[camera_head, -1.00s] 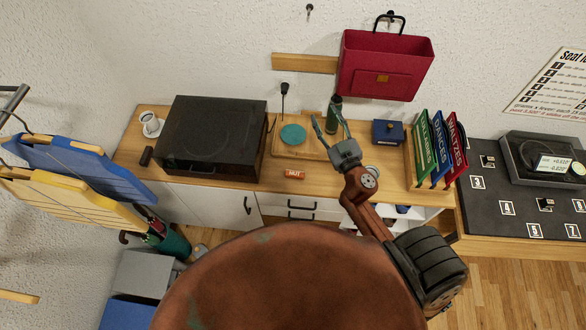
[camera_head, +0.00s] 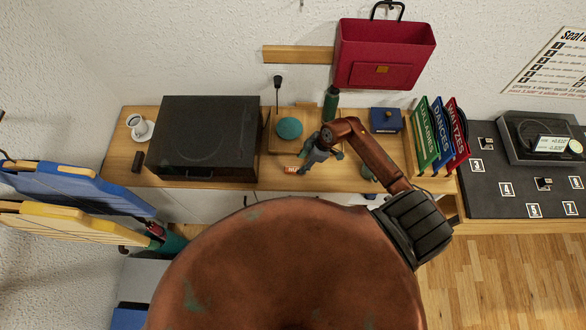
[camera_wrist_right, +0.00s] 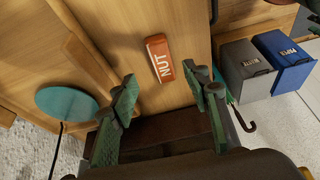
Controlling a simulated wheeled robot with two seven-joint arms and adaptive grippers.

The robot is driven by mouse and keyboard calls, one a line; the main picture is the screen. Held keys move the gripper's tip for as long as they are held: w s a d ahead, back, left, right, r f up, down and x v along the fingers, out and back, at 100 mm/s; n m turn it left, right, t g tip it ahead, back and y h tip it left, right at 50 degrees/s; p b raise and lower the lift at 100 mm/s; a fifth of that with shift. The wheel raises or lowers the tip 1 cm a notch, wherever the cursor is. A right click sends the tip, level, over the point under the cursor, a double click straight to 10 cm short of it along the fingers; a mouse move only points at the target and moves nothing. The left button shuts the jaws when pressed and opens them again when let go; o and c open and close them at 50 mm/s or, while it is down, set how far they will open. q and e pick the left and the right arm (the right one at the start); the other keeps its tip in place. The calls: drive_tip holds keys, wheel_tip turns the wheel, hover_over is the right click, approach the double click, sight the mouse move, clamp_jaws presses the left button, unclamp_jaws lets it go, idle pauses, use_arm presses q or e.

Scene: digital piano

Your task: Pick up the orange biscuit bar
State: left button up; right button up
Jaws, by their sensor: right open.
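The orange biscuit bar, labelled NUT (camera_wrist_right: 160,58), lies on the wooden top beside a raised wooden edge. In the head view the orange bar (camera_head: 292,169) shows near the front edge, at the lower left of my right gripper (camera_head: 318,155), which partly hides the area around it. In the right wrist view my right gripper (camera_wrist_right: 163,82) is open and empty. Its two green fingers are apart, with the bar ahead of and between the fingertips, seemingly not touching it. My left gripper is not in view.
A wooden tray (camera_head: 271,141) with a round teal item (camera_head: 289,128) is behind the bar. A black box (camera_head: 203,138) stands to the left, a blue box (camera_head: 386,120) to the right. Upright books (camera_head: 441,135) and a green bottle (camera_head: 331,103) are nearby.

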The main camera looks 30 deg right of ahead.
sight(294, 169)
drive_tip(key=x, duration=0.6)
drive_tip(key=shift+a+p, duration=0.35)
drive_tip(key=shift+p, duration=0.05)
drive_tip(key=shift+r, duration=0.1)
drive_tip(key=c, duration=1)
